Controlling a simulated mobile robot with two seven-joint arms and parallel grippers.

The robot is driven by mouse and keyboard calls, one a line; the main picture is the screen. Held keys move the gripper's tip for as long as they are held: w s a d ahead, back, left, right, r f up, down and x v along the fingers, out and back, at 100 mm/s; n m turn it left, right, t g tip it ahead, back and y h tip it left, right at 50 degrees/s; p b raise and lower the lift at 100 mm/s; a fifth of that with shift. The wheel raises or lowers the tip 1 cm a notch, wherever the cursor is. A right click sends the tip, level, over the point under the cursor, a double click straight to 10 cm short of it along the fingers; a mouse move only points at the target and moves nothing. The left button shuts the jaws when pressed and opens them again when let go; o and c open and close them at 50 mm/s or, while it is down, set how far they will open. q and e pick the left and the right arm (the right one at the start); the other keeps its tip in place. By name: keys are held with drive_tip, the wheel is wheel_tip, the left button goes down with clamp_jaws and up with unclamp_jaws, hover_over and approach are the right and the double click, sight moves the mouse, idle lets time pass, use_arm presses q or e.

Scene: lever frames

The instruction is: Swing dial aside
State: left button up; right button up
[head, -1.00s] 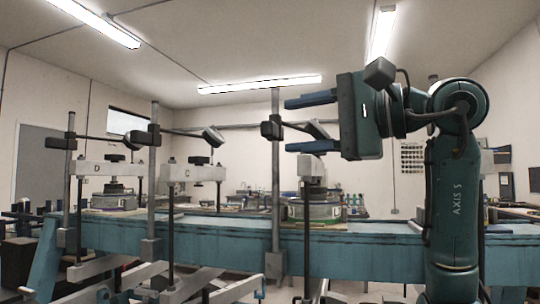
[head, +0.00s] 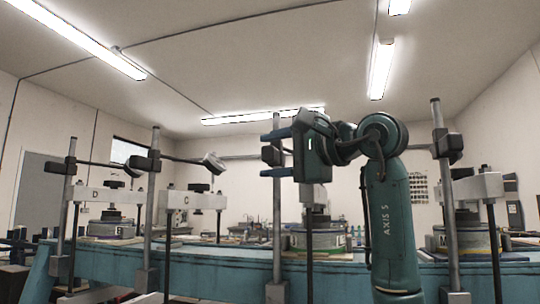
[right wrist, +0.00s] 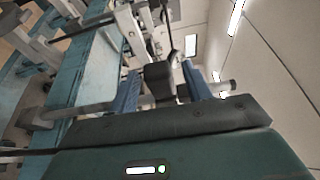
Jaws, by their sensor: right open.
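My right gripper (head: 268,153) is open, its two blue fingers pointing left, one above and one below a black clamp on a grey upright post (head: 277,215). In the right wrist view the fingers (right wrist: 160,85) show with a dark block (right wrist: 157,72), which looks like this clamp, between them in the picture. I cannot tell whether they touch it. My left gripper is not in view.
A blue bench beam (head: 200,262) runs across below, carrying round cells such as one behind the post (head: 318,238). Crossbeams marked D (head: 97,195) and C (head: 185,200) stand left. Another post (head: 440,190) with a clamp stands close right of my arm.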

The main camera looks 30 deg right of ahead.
drive_tip(key=shift+w+a, duration=0.15)
drive_tip(key=shift+w, duration=0.35)
clamp_jaws()
idle(0.3)
